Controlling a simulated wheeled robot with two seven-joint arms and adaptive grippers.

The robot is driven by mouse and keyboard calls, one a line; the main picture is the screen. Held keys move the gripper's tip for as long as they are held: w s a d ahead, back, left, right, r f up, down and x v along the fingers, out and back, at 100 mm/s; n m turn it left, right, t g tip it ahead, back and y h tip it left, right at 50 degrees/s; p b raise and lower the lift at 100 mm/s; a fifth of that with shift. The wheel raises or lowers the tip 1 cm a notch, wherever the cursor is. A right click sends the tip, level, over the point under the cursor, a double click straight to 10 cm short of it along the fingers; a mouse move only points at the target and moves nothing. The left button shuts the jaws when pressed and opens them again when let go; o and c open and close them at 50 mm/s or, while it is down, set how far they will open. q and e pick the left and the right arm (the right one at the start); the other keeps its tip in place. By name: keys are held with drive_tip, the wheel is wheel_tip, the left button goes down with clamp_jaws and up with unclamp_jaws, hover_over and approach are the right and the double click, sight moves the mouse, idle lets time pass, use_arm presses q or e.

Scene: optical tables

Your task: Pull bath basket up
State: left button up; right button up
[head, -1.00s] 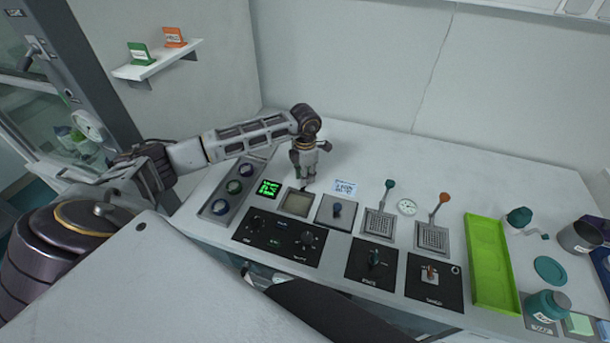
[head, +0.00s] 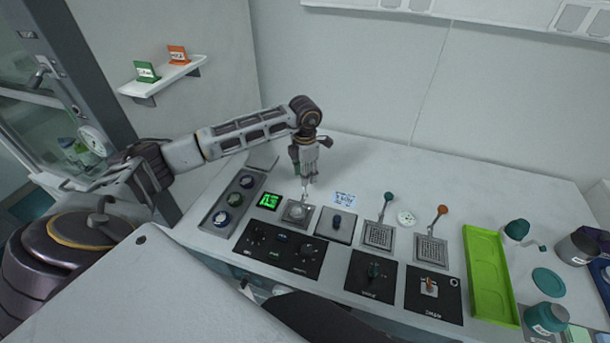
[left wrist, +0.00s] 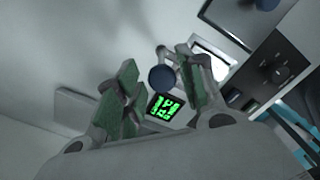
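The left bath (head: 290,220) is a square metal recess on the table; something pale shows in it, and a thin pale stem (head: 304,194) stands over it below my left gripper (head: 307,178). In the left wrist view, a dark blue ball knob (left wrist: 162,77) sits between the green-padded fingers of my left gripper (left wrist: 158,88), close to the right finger and apart from the left one. The fingers are spread. The bright bath opening (left wrist: 212,62) lies beyond the right finger. Whether the knob joins the stem is partly hidden. My right gripper is not seen.
A lime tray (head: 491,276) lies farther right. The back of the table is clear.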

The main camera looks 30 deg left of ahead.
use_arm(q)
drive_tip(key=shift+f, duration=0.15)
drive_tip(key=shift+r, duration=6)
